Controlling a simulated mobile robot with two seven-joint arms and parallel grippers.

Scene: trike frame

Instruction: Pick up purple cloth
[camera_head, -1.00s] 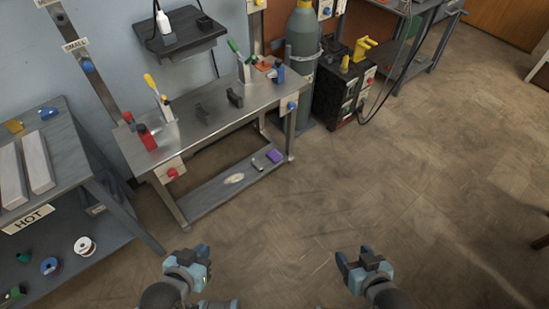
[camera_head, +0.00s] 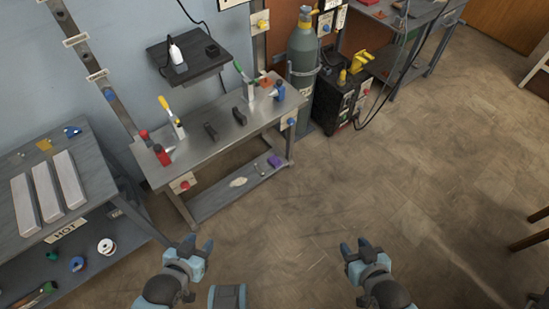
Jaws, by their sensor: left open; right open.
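The purple cloth (camera_head: 275,161) is a small folded patch at the right end of the lower shelf (camera_head: 215,198) of the metal workbench. A small metal item (camera_head: 259,169) lies just left of it, and a pale item (camera_head: 238,182) lies further left on the same shelf. My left gripper (camera_head: 197,247) is open and empty over the floor at the bottom of the view. My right gripper (camera_head: 354,247) is open and empty, also over the floor. Both are well apart from the cloth.
The bench top (camera_head: 225,125) above the shelf holds clamps and tools. A grey gas cylinder (camera_head: 303,75) and a dark welding machine (camera_head: 338,95) stand right of the bench. A grey table (camera_head: 95,170) marked HOT is at left. The floor (camera_head: 400,180) in front is clear.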

